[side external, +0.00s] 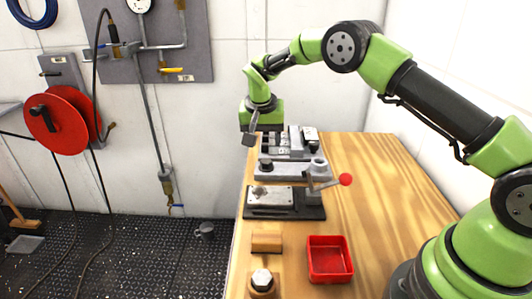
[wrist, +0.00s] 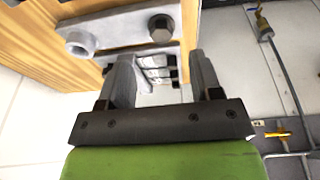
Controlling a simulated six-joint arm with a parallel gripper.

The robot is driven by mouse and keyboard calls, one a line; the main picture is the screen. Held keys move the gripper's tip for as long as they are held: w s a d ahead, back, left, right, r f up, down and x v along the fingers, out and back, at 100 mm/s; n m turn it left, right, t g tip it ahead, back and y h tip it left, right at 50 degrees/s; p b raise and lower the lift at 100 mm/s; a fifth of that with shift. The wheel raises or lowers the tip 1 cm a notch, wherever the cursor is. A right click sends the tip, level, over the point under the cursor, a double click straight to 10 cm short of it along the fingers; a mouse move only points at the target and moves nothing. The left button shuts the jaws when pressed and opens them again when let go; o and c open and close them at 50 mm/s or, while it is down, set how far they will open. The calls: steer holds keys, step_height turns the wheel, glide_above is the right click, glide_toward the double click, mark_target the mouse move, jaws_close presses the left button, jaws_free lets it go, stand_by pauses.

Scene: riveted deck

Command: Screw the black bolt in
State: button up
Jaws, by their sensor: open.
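The black bolt (side external: 266,163) shows as a dark head at the left end of a grey bracket (side external: 292,171) on the wooden bench. In the wrist view the bolt's hex head (wrist: 161,27) stands on the bracket plate (wrist: 120,27), above and beyond the fingertips. A pale round boss with a hole (wrist: 80,43) is at the bracket's other end. My gripper (side external: 250,138) is above the bench's left edge, above and slightly left of the bolt. In the wrist view my gripper (wrist: 158,58) has its fingers apart with nothing held between them. How deep the bolt sits is hidden.
Behind the bracket is a fixture with several blocks (side external: 288,142). In front are a plate on a black base (side external: 270,196), a red-knobbed lever (side external: 345,179), a wooden block (side external: 267,241), a silver hex piece (side external: 262,277) and a red tray (side external: 329,276). The bench's right side is clear.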

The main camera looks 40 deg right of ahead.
mark_target(267, 161)
steer(key=s+d+n+t+y, duration=0.25)
steer(key=d+n+y, duration=0.2)
steer(key=n, duration=0.85)
steer(key=shift+h, duration=0.35)
steer(key=x, duration=0.4)
steer(key=w+x, duration=0.1)
steer(key=x, duration=0.4)
steer(key=shift+w+d, duration=0.1)
steer(key=shift+w, duration=0.1)
steer(key=c, duration=0.9)
steer(key=shift+c, duration=0.2)
